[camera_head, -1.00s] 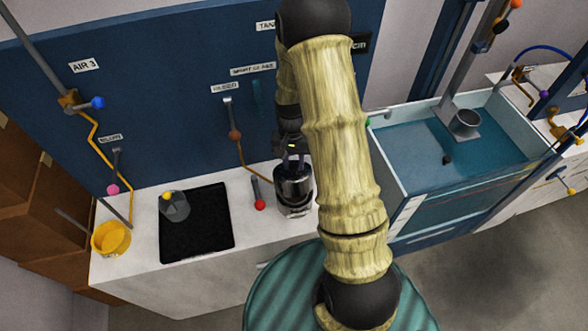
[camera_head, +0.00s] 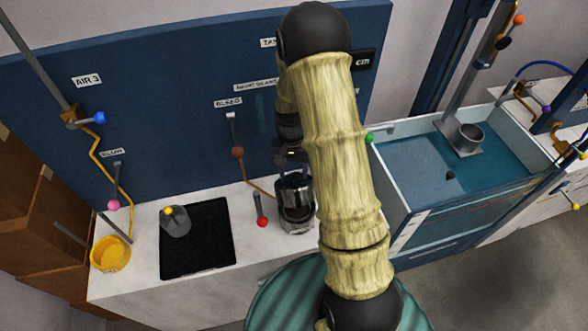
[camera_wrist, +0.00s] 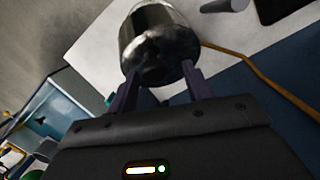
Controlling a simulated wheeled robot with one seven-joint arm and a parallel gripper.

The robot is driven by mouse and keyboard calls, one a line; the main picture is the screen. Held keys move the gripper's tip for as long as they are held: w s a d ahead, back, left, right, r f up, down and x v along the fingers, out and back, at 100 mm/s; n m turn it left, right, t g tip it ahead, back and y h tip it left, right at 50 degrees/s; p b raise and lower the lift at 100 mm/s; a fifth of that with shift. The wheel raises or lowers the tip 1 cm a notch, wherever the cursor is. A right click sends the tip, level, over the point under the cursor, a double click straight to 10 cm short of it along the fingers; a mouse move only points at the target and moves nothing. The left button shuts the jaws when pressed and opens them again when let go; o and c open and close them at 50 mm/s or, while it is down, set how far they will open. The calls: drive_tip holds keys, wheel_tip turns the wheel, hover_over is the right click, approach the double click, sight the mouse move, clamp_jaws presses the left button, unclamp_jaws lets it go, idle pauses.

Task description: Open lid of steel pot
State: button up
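The steel pot (camera_head: 297,213) stands on the white counter, just left of my arm in the head view. Its top looks dark, and I cannot tell there whether a lid covers it. My gripper (camera_head: 291,160) is just above the pot, partly behind my arm. In the wrist view the shiny pot (camera_wrist: 152,35) lies straight ahead of my gripper (camera_wrist: 160,72). The two dark fingers are spread apart, with their tips near the pot's dark, rounded top end. I see nothing clamped between them, and contact with the pot is unclear.
A red-knobbed lever (camera_head: 262,222) is close left of the pot. A black mat (camera_head: 205,245) holds a grey clear vessel (camera_head: 175,222). A yellow bucket (camera_head: 110,254) stands far left, and a water tank (camera_head: 405,180) is right of my arm.

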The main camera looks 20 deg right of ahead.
drive_tip(key=shift+s+r, duration=0.15)
drive_tip(key=shift+s, duration=0.05)
drive_tip(key=shift+w+r, duration=0.15)
drive_tip(key=shift+r, duration=0.2)
wheel_tip(320, 180, up, 16)
drive_tip(key=w+b, duration=0.2)
drive_tip(key=b, duration=0.2)
drive_tip(key=shift+r, duration=0.2)
drive_tip(key=shift+w+d, duration=0.1)
